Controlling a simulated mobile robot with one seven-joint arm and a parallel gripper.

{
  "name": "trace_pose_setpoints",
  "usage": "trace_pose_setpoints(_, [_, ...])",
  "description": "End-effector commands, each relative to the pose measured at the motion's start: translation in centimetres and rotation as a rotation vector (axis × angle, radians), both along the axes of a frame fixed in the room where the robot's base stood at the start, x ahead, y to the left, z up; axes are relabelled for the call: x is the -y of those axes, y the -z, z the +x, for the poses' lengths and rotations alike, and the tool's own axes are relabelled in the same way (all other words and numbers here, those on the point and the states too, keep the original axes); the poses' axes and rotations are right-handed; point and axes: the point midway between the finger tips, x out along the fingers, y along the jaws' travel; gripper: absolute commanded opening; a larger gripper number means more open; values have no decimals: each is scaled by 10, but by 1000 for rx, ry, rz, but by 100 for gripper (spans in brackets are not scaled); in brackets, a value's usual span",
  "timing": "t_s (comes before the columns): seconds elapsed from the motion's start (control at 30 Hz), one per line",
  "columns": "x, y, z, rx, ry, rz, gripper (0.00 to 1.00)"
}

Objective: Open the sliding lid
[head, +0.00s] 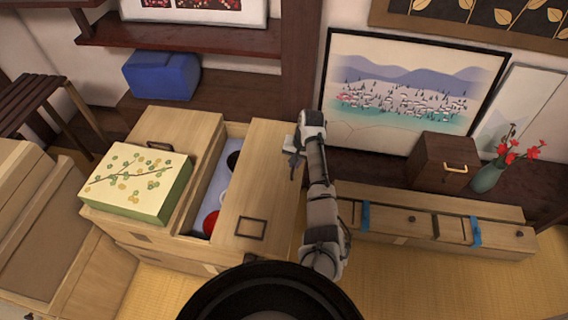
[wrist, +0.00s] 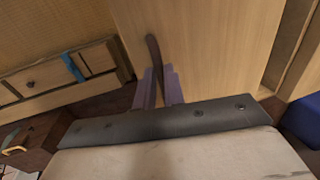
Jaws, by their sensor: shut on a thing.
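A light wooden chest (head: 185,238) stands at the left middle of the head view, its top partly open. The sliding lid (head: 262,180) is a pale wood panel covering the right side, with a dark square fitting (head: 250,229) near its front. It also shows in the wrist view (wrist: 215,40). My gripper (head: 293,150) is at the lid's far right edge. In the wrist view, its purple fingers (wrist: 160,85) are shut on a dark, thin handle (wrist: 152,48) against the pale wood. The fingertips are hard to make out in the head view.
The opening left of the lid shows a red bowl (head: 211,223) and a dark round thing (head: 233,160). A green floral box (head: 138,182) sits on the chest's left top. A low drawer unit (head: 390,221) and a red-flower vase (head: 489,177) are at right.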

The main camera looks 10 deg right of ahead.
Motion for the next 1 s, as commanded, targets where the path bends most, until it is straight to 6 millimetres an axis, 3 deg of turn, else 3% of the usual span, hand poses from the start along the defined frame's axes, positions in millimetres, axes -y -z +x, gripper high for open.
trace_pose_setpoints(0.2, [42,-2,-14,-5,4,1,0])
trace_pose_setpoints(0.4, [65,-1,-21,-3,4,1,0])
trace_pose_setpoints(0.9, [72,-1,-23,0,1,-1,0])
trace_pose_setpoints(0.93, [72,-1,-22,0,1,-1,14])
trace_pose_setpoints(1.0, [72,-1,-23,0,1,-1,24])
